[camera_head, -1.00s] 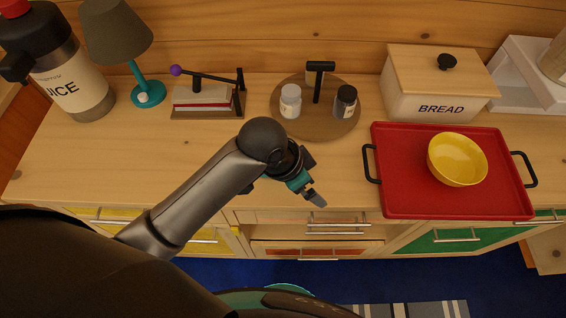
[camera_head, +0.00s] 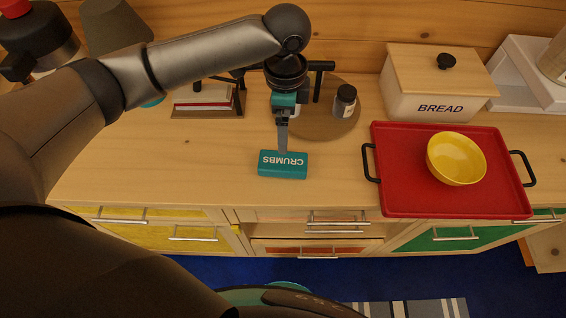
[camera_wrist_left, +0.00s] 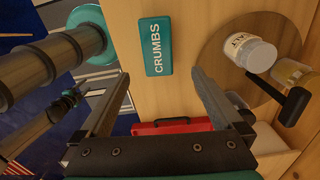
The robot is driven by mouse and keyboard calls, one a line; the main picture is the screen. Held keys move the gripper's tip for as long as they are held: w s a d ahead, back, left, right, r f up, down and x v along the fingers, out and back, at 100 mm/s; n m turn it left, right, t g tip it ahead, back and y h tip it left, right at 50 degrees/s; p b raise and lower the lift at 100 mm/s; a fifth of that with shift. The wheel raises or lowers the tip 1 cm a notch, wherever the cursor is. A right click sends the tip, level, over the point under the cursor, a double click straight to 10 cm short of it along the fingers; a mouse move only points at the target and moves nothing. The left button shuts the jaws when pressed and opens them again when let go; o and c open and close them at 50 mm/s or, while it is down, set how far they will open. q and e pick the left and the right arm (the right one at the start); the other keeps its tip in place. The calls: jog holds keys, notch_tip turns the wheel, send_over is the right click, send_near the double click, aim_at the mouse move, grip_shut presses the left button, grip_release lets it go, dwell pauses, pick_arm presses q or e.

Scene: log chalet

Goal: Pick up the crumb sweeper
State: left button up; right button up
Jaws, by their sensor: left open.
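The crumb sweeper (camera_head: 283,171) is a teal block with white CRUMBS lettering. It lies on the wooden counter, left of the red tray, near the front edge. My left gripper (camera_head: 283,150) points down over its back side in the head view. In the left wrist view the sweeper (camera_wrist_left: 155,47) lies on the counter beyond the tips of my open left fingers (camera_wrist_left: 160,76), with nothing between them. The exact height of the tips over the sweeper cannot be told. My right gripper is not in view.
The red tray (camera_head: 392,195) holds a yellow bowl (camera_head: 455,160). Behind the gripper are a round wooden stand (camera_head: 325,125) with shakers, including a dark jar (camera_head: 344,100), and a bread box (camera_head: 437,107). The counter left of the sweeper is clear.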

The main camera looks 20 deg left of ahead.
pick_arm(q)
jog(key=b, duration=0.1)
send_over(283, 161)
jog(key=f, duration=0.8)
jog(key=shift+w+d+f, duration=0.1)
jog(key=shift+w+f, duration=0.05)
jog(key=shift+w, duration=0.15)
jog(key=f, duration=0.5)
jog(key=shift+s+f+b, duration=0.1)
jog(key=shift+s+b, duration=0.2)
jog(key=shift+b, duration=0.05)
jog(key=c, duration=1.4)
jog(key=shift+r, duration=0.2)
notch_tip(283, 161, up, 20)
jog(key=p, duration=0.3)
jog(key=shift+f, duration=0.1)
